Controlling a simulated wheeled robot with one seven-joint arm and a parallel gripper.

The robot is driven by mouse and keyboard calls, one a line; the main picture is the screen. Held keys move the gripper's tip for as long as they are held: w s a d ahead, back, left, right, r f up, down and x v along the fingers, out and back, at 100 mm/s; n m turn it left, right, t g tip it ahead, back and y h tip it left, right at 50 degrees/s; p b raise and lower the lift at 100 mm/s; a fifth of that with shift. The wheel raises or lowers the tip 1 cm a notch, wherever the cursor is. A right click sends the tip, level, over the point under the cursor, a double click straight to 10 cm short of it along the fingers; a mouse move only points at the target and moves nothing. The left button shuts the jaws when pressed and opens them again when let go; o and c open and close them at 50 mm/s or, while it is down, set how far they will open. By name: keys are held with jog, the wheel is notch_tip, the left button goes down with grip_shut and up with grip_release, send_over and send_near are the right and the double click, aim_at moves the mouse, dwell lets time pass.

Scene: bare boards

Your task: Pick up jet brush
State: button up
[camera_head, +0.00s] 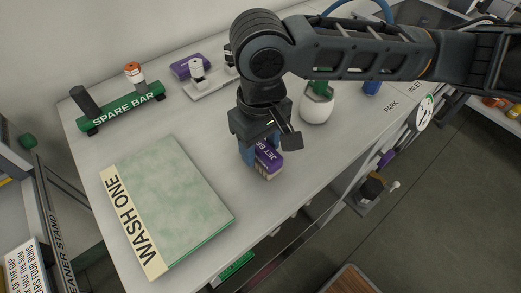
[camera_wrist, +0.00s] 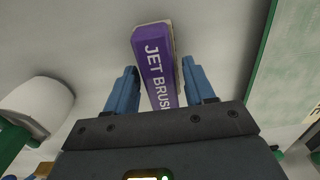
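The jet brush (camera_head: 268,160) is a small purple block with white lettering and a pale bristle side, on the white tabletop. In the wrist view the jet brush (camera_wrist: 156,62) lies between my two blue fingers, with a visible gap on each side. My gripper (camera_head: 256,155) is open, pointing down over the brush in the head view. In the wrist view my gripper (camera_wrist: 160,80) shows its fingers spread apart. Part of the brush is hidden behind the gripper in both views.
A large green-white "WASH ONE" pad (camera_head: 172,205) lies to the left of the brush. A green "SPARE BAR" stand (camera_head: 122,110) is at the back left. The table's front edge is near the brush.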

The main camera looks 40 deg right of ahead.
aim_at(261, 145)
jog(key=c, duration=0.8)
jog(key=shift+o, duration=0.2)
jog(key=shift+r, duration=0.1)
notch_tip(261, 145, up, 10)
jog(key=shift+f, duration=0.1)
